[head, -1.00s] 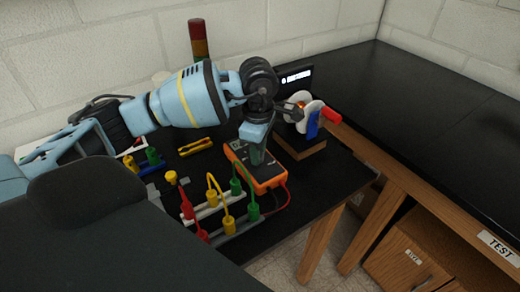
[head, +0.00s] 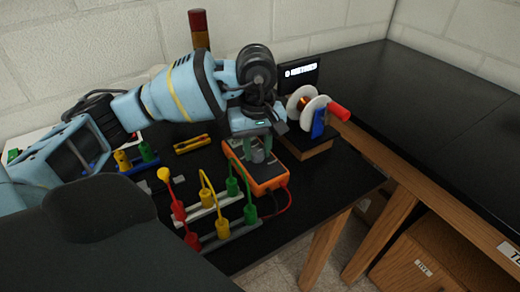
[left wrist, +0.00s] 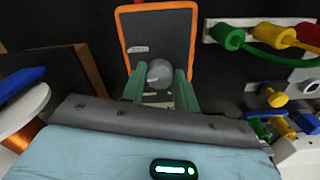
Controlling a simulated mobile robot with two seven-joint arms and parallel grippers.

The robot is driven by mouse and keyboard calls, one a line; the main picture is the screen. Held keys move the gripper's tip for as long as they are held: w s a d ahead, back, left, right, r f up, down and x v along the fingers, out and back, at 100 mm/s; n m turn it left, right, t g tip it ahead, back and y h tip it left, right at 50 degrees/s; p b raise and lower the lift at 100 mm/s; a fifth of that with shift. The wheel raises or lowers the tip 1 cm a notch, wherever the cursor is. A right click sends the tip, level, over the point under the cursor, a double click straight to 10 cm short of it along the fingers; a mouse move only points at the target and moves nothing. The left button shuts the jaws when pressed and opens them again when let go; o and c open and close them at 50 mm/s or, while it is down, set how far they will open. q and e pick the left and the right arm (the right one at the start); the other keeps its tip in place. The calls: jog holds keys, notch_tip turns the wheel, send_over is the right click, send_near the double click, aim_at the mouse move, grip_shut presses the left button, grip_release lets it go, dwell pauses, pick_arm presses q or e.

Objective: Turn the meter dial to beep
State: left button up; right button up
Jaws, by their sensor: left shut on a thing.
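The orange-rimmed meter (head: 270,184) lies on the black table, with its dark face up. In the left wrist view the meter (left wrist: 185,45) is ahead of my fingers, and its round grey dial (left wrist: 159,73) sits between the two green fingertips. My left gripper (head: 258,158) points down over the meter and is shut on the dial; it also shows in the left wrist view (left wrist: 160,88). In the head view the fingers hide the dial. The dial's pointer and markings are too small to read. My right gripper is not in view.
A coil spool (head: 315,106) with a red handle stands on a wooden block beside the meter. Connector strips with green, yellow and red plugs (head: 221,228) stand in front, with a red lead to the meter. A small display (head: 299,74) is behind.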

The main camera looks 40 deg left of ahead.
aim_at(257, 153)
pick_arm(q)
jog(key=m+b, duration=0.2)
jog(key=m, duration=0.3)
jog(key=shift+f, duration=0.15)
jog(key=shift+a+m+b, duration=0.1)
jog(key=shift+m+b, duration=0.55)
jog(key=shift+m, duration=0.65)
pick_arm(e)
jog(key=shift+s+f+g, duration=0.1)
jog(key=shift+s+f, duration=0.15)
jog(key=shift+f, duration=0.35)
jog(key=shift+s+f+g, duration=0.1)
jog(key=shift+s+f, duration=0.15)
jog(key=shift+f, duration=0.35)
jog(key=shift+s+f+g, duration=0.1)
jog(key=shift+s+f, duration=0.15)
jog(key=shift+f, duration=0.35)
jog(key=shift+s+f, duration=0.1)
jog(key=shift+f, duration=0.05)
pick_arm(q)
jog(key=o, duration=1)
jog(key=shift+r, duration=0.25)
notch_tip(257, 153, up, 7)
jog(key=shift+r+p, duration=0.2)
jog(key=shift+p, duration=0.25)
jog(key=shift+r, duration=0.1)
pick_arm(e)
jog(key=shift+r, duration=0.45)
